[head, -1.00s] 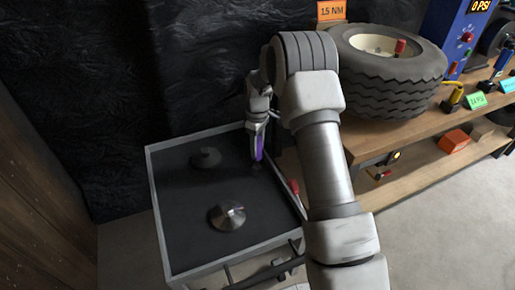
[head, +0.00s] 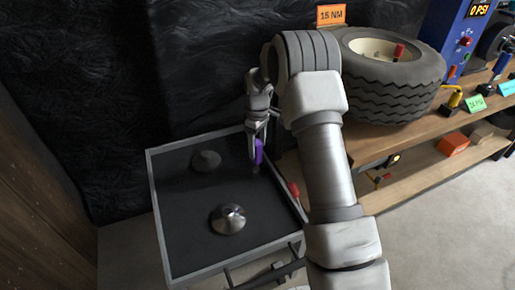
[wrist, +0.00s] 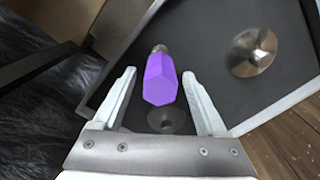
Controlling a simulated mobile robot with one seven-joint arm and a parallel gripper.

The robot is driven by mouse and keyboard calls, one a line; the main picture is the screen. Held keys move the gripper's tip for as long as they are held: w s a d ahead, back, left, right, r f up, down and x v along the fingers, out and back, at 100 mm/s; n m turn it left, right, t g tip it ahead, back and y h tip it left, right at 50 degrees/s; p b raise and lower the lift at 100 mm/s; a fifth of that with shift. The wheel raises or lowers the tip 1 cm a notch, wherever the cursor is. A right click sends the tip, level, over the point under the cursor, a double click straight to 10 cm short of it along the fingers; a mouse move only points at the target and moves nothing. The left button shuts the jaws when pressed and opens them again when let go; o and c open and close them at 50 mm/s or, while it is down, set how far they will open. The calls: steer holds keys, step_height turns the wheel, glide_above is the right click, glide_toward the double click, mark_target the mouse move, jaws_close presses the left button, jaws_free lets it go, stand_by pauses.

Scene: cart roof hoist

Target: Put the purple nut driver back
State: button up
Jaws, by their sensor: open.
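The purple nut driver (head: 257,152) stands upright at the right side of the dark, grey-rimmed tray (head: 152,190). In the wrist view its purple handle (wrist: 160,78) lies between the fingers, with a visible gap on both sides, and its metal shank shows beyond the handle. My gripper (head: 257,140) is open around or just above the handle and holds nothing. In the wrist view my gripper (wrist: 160,88) shows both pale fingers spread apart. Whether the driver's tip sits in a hole is hard to tell.
A shiny metal cone (head: 228,218) and a dull grey disc (head: 206,160) are on the tray. A wooden bench (head: 400,165) with a tire (head: 390,85) and an orange "15 NM" sign (head: 331,14) stands to the right. A dark wall covering is behind the tray.

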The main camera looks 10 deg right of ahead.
step_height(320, 180, up, 10)
steer(key=p, duration=0.2)
steer(key=shift+r+p, duration=0.1)
steer(key=shift+p, duration=0.2)
steer(key=s+r+m+t, duration=0.3)
steer(key=s+r+m, duration=0.1)
steer(key=s+r, duration=1.25)
steer(key=s+r+m+t, duration=0.2)
steer(key=s+m, duration=0.3)
steer(key=s, duration=1.3)
steer(key=shift+s+r+m+t, duration=0.2)
steer(key=shift+s+m+t, duration=0.1)
steer(key=shift+s+m, duration=0.1)
step_height(320, 180, up, 20)
steer(key=p, duration=1.9)
steer(key=shift+p, duration=0.35)
steer(key=shift+f, duration=0.1)
